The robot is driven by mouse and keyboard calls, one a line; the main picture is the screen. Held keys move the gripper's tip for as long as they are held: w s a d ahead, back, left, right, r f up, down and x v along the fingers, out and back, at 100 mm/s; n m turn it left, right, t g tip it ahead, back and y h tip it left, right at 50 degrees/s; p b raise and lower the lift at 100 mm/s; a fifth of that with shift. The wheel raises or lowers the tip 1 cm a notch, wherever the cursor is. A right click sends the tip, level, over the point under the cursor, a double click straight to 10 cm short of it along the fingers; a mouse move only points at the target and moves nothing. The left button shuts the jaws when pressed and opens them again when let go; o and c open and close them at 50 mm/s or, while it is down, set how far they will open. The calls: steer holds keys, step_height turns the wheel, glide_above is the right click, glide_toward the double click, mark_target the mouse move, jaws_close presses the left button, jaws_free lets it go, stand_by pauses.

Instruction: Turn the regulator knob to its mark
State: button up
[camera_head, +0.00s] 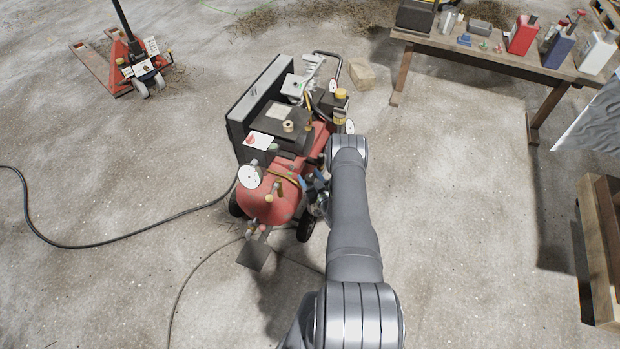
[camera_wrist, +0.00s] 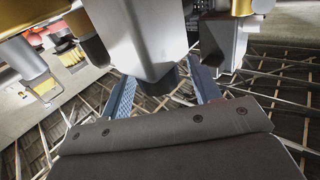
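The red compressor (camera_head: 282,200) stands on the floor left of my arm, with white round gauges (camera_head: 249,177) and small brass fittings (camera_head: 268,198) on it. I cannot single out the regulator knob or its mark. My gripper (camera_head: 315,187) is at the compressor's right side, partly hidden by my own wrist. In the wrist view its two blue fingers (camera_wrist: 162,80) stand apart. A pale grey, block-like body with a dark lower end (camera_wrist: 140,40) is just beyond and between them. I cannot tell whether the fingers touch it.
Brass and grey fittings (camera_wrist: 225,35) crowd the top of the wrist view. A black hose (camera_head: 110,243) runs over the floor at left. A workbench (camera_head: 470,45) with bottles stands at upper right, a red pallet jack (camera_head: 100,68) at upper left.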

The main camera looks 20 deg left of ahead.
steer(key=c, duration=0.9)
steer(key=shift+n+g+y, duration=0.7)
steer(key=shift+n+g, duration=0.1)
steer(key=shift+g, duration=0.2)
steer(key=o, duration=1)
steer(key=shift+c, duration=0.2)
steer(key=v, duration=1.7)
steer(key=shift+d, duration=0.25)
steer(key=shift+a+f, duration=0.1)
